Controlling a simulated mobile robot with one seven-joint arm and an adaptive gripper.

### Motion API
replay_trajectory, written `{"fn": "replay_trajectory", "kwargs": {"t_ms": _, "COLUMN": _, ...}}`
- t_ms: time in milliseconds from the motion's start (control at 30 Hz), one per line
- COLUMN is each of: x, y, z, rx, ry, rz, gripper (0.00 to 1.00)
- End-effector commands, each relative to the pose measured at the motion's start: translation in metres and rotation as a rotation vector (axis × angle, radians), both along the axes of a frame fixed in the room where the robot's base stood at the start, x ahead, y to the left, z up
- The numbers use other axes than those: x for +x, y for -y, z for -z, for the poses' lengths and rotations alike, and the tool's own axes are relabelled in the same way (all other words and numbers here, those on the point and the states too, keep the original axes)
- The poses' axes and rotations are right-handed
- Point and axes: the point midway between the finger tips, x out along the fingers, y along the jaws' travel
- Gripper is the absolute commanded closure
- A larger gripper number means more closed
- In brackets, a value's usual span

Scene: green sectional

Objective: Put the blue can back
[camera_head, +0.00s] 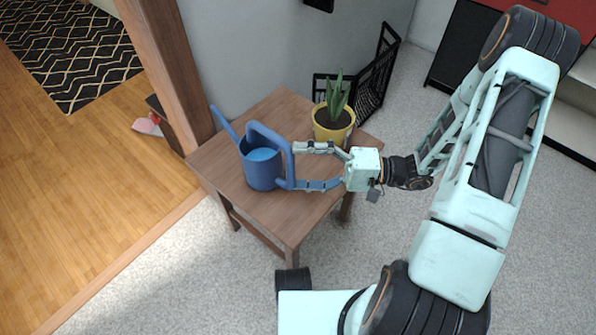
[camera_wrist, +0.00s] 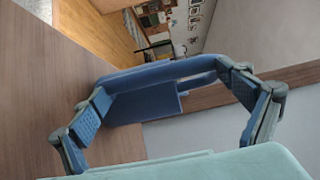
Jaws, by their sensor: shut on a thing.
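The blue can (camera_head: 260,168) is a watering can with a long spout to the upper left and a looped handle on the right. It is upright at the wooden table (camera_head: 225,155); I cannot tell whether its base touches the top. My gripper (camera_head: 292,167) reaches in from the right, its two fingers spread wide and closed on the handle side of the can. In the wrist view the can (camera_wrist: 145,105) lies between the two finger pads of my gripper (camera_wrist: 172,108). Its far side is hidden there.
A yellow pot (camera_head: 333,130) with a green plant stands on the table's back right, close to my upper finger. A black crate (camera_head: 378,80) is on the floor behind. A wooden post (camera_head: 165,60) rises left of the table. The table's front part is bare.

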Motion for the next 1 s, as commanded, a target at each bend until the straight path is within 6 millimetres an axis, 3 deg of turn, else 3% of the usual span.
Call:
{"fn": "replay_trajectory", "kwargs": {"t_ms": 67, "x": 0.0, "y": -0.001, "z": 0.009, "rx": 0.005, "ry": 0.001, "rz": -0.001, "gripper": 0.35}}
{"fn": "replay_trajectory", "kwargs": {"t_ms": 467, "x": 0.0, "y": 0.0, "z": 0.014, "rx": 0.006, "ry": 0.003, "rz": -0.001, "gripper": 0.35}}
{"fn": "replay_trajectory", "kwargs": {"t_ms": 500, "x": 0.0, "y": 0.0, "z": 0.014, "rx": 0.001, "ry": 0.002, "rz": 0.0, "gripper": 0.02}}
{"fn": "replay_trajectory", "kwargs": {"t_ms": 933, "x": 0.0, "y": 0.0, "z": 0.008, "rx": 0.0, "ry": 0.002, "rz": -0.001, "gripper": 0.0}}
{"fn": "replay_trajectory", "kwargs": {"t_ms": 1000, "x": 0.0, "y": 0.011, "z": 0.01, "rx": 0.0, "ry": 0.002, "rz": 0.003, "gripper": 0.0}}
